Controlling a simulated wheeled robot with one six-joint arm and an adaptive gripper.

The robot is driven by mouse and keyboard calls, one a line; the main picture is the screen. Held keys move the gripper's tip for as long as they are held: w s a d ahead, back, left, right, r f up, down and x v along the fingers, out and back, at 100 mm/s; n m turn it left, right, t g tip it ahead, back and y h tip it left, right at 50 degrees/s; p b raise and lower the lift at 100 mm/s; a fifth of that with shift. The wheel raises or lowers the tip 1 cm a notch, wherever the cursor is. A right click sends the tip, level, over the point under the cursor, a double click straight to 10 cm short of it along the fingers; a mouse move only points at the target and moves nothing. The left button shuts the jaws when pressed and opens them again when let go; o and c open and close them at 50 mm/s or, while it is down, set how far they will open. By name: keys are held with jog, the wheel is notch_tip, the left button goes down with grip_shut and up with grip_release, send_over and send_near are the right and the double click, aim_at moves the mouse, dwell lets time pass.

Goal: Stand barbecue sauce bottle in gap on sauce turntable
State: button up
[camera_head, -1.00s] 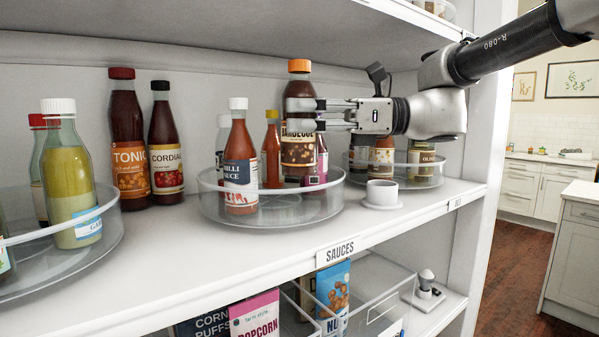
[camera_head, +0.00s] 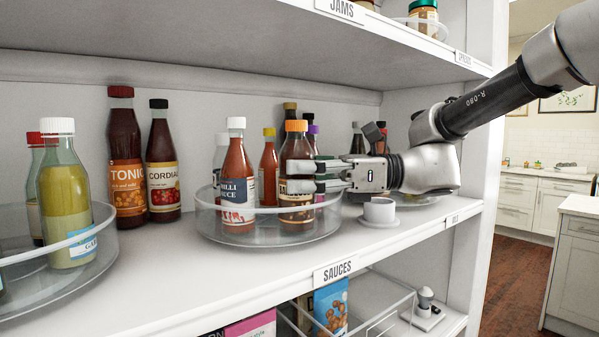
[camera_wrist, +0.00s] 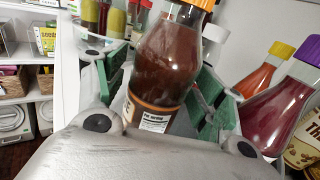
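The barbecue sauce bottle (camera_head: 296,177), dark brown with an orange cap, is upright over the clear sauce turntable (camera_head: 268,234), at its front right. Its base is low inside the rim and appears to rest on the turntable floor. My gripper (camera_head: 303,177) reaches in from the right, its fingers around the bottle's middle. In the wrist view the bottle (camera_wrist: 165,65) sits between the green finger pads, which appear closed on it. Contact on the far side is hidden.
A chilli sauce bottle (camera_head: 236,175) stands left of it on the turntable; a yellow-capped bottle (camera_head: 269,168) and a purple-capped bottle (camera_wrist: 280,105) stand close by. A white cup (camera_head: 379,212) is below my gripper. The upper shelf (camera_head: 250,45) hangs overhead.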

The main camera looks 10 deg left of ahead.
jog(key=shift+r, duration=0.15)
jog(key=v, duration=1.2)
jog(key=s+d+f+n+t+h, duration=0.35)
jog(key=s+d+f+h, duration=0.2)
jog(key=d+f, duration=0.35)
jog(key=s+d+f+n+t+h, duration=0.2)
jog(key=d+f+n+h, duration=0.1)
jog(key=d, duration=0.6)
jog(key=s+d+f+n+t+h, duration=0.2)
jog(key=d+f+n+h, duration=0.1)
jog(key=d, duration=0.7)
jog(key=s+d+f+n+t+h, duration=0.2)
jog(key=d+n+h, duration=0.3)
jog(key=d, duration=0.4)
jog(key=shift+s+d+f+h, duration=0.2)
jog(key=shift+s+f+h, duration=0.35)
jog(key=shift+f, duration=0.25)
